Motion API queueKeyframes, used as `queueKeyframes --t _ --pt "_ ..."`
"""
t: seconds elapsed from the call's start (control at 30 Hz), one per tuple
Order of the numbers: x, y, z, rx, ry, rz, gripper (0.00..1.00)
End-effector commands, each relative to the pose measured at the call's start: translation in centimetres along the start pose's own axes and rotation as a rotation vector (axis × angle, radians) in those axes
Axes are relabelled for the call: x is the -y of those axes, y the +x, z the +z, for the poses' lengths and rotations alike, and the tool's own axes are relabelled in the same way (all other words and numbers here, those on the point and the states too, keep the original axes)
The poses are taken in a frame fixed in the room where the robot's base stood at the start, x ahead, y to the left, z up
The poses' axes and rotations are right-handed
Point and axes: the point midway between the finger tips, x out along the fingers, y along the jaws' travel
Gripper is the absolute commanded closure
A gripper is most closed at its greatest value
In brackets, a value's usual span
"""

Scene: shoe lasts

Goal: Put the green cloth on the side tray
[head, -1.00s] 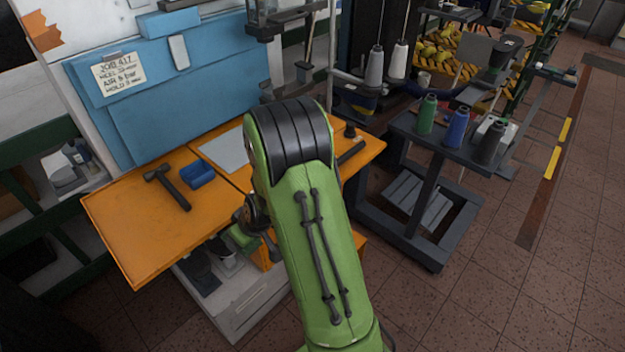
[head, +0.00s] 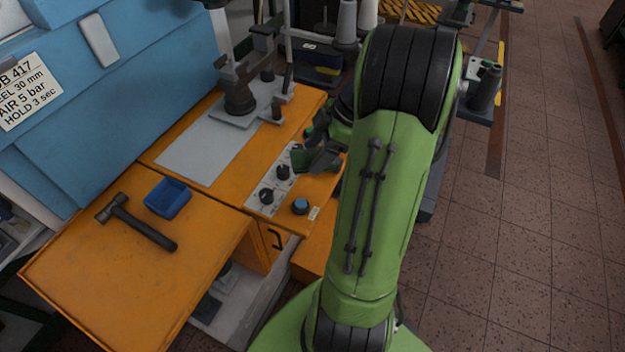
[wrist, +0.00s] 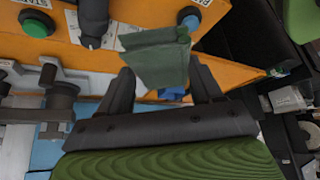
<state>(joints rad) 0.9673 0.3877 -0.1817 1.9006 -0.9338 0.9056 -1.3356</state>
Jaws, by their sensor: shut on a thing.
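The green cloth (wrist: 157,60) is a small dark green piece in the wrist view. It is pinched between the two fingers of my gripper (wrist: 161,80) and stands up past their tips. In the head view my gripper (head: 320,153) is over the right part of the orange bench, by the control panel, partly hidden by my green arm. I cannot tell which thing is the side tray; a small blue bin (head: 168,197) sits on the bench at left.
A hammer (head: 135,222) lies on the orange bench (head: 110,290). The control panel (head: 273,187) has knobs and a blue button (head: 300,206). A grey plate (head: 205,152) lies before a press stand (head: 238,100). Tiled floor (head: 550,250) is open at right.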

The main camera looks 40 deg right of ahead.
Motion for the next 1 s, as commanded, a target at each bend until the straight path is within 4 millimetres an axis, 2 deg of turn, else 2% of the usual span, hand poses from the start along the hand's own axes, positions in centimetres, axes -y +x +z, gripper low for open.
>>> queueKeyframes --t 0.23,0.4,0.9,0.93,1.0 --pt "0.1 5.4 3.0 -0.002 0.005 -0.006 0.64" --pt "0.1 7.9 4.4 -0.002 0.004 -0.004 0.64" --pt "0.0 8.7 4.9 0.0 0.002 -0.001 0.64" --pt "0.0 8.6 4.9 0.0 0.002 -0.001 0.31" --pt "0.0 8.5 4.8 0.0 0.002 -0.001 0.2"
